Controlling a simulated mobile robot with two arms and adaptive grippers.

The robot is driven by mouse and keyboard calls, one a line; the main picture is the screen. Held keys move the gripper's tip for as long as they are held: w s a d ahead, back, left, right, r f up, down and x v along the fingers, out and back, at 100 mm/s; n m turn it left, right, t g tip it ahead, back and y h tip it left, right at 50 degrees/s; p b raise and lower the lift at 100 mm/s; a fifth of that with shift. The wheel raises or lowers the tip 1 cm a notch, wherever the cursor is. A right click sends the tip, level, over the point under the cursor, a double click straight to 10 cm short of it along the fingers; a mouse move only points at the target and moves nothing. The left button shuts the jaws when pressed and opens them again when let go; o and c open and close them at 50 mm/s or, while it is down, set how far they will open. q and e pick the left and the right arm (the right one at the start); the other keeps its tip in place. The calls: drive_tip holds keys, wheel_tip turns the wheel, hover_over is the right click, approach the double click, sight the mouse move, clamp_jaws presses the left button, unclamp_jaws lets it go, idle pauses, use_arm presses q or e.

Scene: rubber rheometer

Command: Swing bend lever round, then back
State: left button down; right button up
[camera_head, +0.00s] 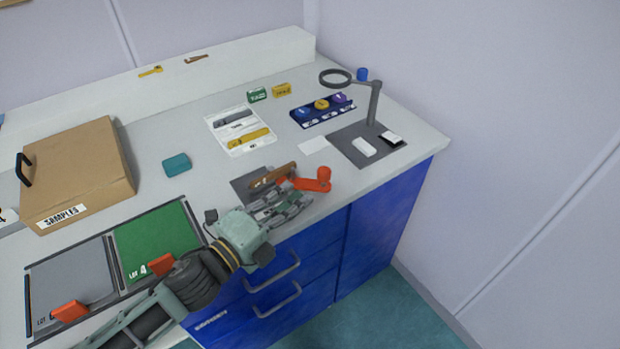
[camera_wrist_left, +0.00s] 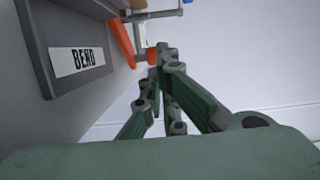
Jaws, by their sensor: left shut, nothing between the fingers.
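The bend lever (camera_head: 307,184) is an orange-red arm with an upright round knob (camera_head: 323,173) at its right end. It sits at the front edge of the bench on a dark grey bending fixture (camera_head: 240,187), beside a brown strip (camera_head: 272,176). My left gripper (camera_head: 303,198) is shut and empty, just in front of the lever. In the left wrist view the fingertips (camera_wrist_left: 165,52) are close to the orange lever (camera_wrist_left: 123,42); I cannot tell whether they touch it. The fixture's "BEND" label (camera_wrist_left: 77,60) shows there. My right gripper is out of view.
A green tray (camera_head: 190,207) and a grey tray (camera_head: 105,245) lie on the left, with a "SAMPLES" box (camera_head: 85,165) behind. A magnifier stand (camera_head: 374,105) stands at the right. A teal block (camera_head: 177,164) lies behind the fixture. Drawer handles (camera_head: 275,300) stick out below.

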sight(319, 175)
use_arm(q)
drive_tip(key=x, duration=0.4)
drive_tip(key=shift+w+d+r+p, duration=0.1)
drive_tip(key=shift+w+d+p, duration=0.1)
drive_tip(key=shift+p, duration=0.15)
drive_tip(key=shift+w+d, duration=0.2)
drive_tip(key=shift+w, duration=0.05)
drive_tip(key=shift+w+d, duration=0.1)
drive_tip(key=shift+w, duration=0.1)
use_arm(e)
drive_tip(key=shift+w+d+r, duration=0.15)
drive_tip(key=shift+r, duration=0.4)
